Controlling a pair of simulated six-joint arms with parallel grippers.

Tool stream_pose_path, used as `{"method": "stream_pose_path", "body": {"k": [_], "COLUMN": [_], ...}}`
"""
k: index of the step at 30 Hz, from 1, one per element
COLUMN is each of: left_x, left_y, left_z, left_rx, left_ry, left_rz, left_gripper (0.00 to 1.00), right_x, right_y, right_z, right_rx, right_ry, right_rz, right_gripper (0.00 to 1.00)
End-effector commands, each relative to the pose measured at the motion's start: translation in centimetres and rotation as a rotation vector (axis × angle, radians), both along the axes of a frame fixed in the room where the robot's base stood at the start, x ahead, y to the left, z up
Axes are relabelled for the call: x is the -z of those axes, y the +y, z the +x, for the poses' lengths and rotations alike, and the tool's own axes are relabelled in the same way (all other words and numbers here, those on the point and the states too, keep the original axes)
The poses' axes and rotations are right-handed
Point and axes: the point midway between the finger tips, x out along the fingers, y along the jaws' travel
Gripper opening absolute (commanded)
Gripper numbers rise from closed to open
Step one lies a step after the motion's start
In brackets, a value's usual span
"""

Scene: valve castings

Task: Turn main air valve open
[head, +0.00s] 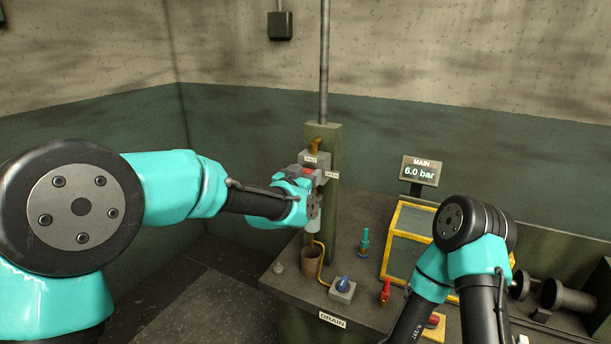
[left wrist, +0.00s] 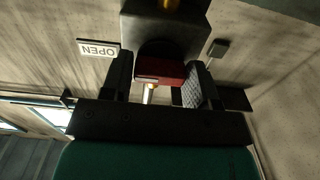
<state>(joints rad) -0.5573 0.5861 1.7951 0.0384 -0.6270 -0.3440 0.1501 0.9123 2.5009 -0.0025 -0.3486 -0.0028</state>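The main air valve (head: 318,158) sits high on a green post (head: 333,225) and carries a MAIN plate. Its red handle (head: 309,171) is mostly hidden by my left gripper (head: 306,176). In the left wrist view, the red handle (left wrist: 160,70) lies between the two fingers of my left gripper (left wrist: 160,82) and fills the gap, so the gripper looks shut on it. An OPEN plate (left wrist: 98,49) is left of the fingers there. In the head view, the OPEN plate (head: 332,174) is right of the valve. My right gripper is out of view.
A display (head: 420,171) reads MAIN 6.0 bar. My right arm bends over the bench's right side.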

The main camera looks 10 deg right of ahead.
Motion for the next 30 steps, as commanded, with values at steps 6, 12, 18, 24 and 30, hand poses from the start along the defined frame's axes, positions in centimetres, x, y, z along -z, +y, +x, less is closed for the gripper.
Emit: {"method": "stream_pose_path", "body": {"k": [6,12,18,24,30], "left_x": [0.0,0.0,0.0,0.0,-0.1], "left_y": [0.0,0.0,0.3,1.6,3.6], "left_z": [0.0,0.0,-0.5,-2.6,-5.8], "left_rx": [0.000,0.000,0.000,0.000,0.000], "left_ry": [0.001,0.001,0.001,0.001,0.001], "left_rz": [-0.001,-0.002,-0.002,-0.002,-0.002], "left_gripper": [0.76,0.77,0.77,0.77,0.77], "right_x": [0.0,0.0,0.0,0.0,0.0], "right_y": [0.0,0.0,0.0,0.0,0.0], "right_z": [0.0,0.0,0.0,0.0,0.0], "right_rx": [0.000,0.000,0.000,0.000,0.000], "right_ry": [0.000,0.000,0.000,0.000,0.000], "right_rz": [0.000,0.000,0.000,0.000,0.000], "right_gripper": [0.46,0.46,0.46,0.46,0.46]}}
